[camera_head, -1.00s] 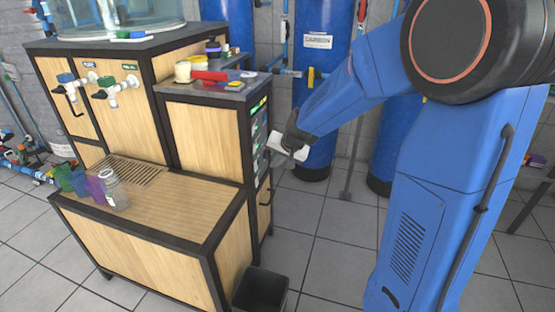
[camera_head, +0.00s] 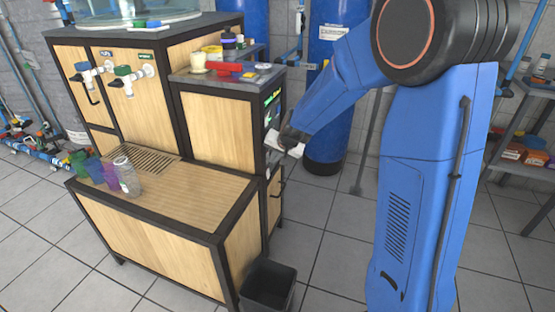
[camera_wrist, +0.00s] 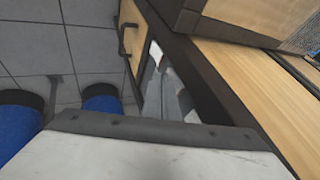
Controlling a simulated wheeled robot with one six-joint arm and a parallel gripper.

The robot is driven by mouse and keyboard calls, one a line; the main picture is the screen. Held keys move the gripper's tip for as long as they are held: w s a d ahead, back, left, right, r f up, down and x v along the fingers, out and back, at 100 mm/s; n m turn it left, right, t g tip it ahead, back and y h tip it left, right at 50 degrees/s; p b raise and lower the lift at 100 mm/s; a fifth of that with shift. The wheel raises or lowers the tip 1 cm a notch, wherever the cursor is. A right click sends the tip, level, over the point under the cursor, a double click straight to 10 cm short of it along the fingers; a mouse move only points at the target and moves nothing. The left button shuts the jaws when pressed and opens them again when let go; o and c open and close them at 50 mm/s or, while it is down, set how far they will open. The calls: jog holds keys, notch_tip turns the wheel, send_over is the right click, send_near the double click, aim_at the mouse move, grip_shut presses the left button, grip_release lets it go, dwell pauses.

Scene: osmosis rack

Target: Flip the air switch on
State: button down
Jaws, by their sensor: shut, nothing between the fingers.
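The side panel (camera_head: 272,110) on the right face of the wooden rack carries small lit green displays in the head view. I cannot make out the air switch itself; the panel is seen at a steep angle and my gripper covers its lower part. My gripper (camera_head: 272,141) is right beside this panel, fingers pointing towards it. Whether it touches is not clear. In the wrist view my gripper (camera_wrist: 168,88) shows as grey fingers close together, with nothing seen between them, in front of the rack's dark frame.
A black bin (camera_head: 267,287) stands on the floor below the panel. Cups and a glass jar (camera_head: 126,177) stand on the rack's lower ledge. Small items, among them a red one (camera_head: 229,67), lie on the upper shelf. Blue tanks (camera_head: 326,40) stand behind.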

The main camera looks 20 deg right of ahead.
jog(key=shift+w+a+f, duration=0.15)
jog(key=shift+a+f, duration=0.15)
jog(key=shift+f, duration=0.15)
jog(key=shift+r, duration=0.1)
